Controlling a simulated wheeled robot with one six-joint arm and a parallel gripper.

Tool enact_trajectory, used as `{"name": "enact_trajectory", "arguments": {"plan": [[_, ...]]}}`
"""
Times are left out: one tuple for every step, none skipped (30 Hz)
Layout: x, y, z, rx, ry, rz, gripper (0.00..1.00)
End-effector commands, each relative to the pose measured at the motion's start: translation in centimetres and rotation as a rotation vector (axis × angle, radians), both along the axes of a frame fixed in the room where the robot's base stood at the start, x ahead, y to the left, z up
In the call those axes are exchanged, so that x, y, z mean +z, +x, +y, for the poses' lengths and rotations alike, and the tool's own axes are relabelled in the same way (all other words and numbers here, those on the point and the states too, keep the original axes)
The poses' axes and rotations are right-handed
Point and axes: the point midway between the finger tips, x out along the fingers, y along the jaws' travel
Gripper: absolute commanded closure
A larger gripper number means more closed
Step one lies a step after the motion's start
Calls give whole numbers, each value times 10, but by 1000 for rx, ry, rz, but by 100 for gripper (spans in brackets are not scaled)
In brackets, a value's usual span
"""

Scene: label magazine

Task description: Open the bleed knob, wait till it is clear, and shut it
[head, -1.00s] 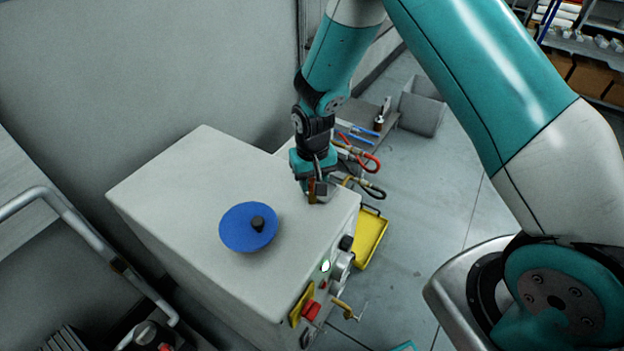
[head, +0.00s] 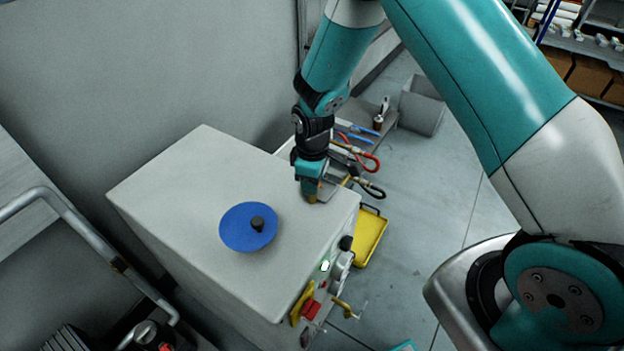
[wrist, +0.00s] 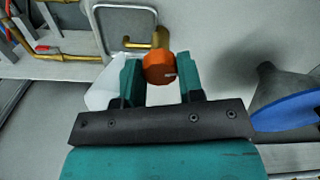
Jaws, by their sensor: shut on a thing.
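The orange bleed knob (wrist: 159,69) sits between the two teal fingers of my gripper (wrist: 158,76) in the wrist view. The fingers are shut on its sides. A small pale mark shows on the knob's face. A brass pipe elbow (wrist: 160,38) is just behind it. In the head view my gripper (head: 311,196) points down at the far right corner of the pale cabinet (head: 190,180), and the knob is mostly hidden there. A whitish shape (wrist: 103,92) lies left of the fingers; I cannot tell what it is.
Red and blue hoses lie behind my gripper.

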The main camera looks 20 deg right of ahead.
Motion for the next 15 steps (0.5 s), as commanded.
{"name": "enact_trajectory", "arguments": {"plan": [[-1, -2, 0, 46, 0, 8, 88], [-1, -2, 0, 75, 0, 8, 88], [-1, -2, 0, 113, 0, 7, 88], [-1, -2, 0, 142, 0, 7, 88], [-1, -2, 1, 170, 1, 8, 88], [-1, -3, 1, 208, 1, 8, 88], [-1, -3, 1, 237, 1, 8, 88], [-1, -3, 1, 265, 1, 8, 88], [-1, -3, 1, 303, 1, 8, 88], [-1, -3, 1, 331, 1, 9, 88], [-1, -3, 1, 358, 1, 9, 88], [-1, -3, 1, 394, 1, 9, 88], [-1, -3, 1, 421, 1, 9, 88], [-1, -3, 1, 446, 1, 9, 88], [-1, -3, 1, 480, 3, 9, 88]]}}
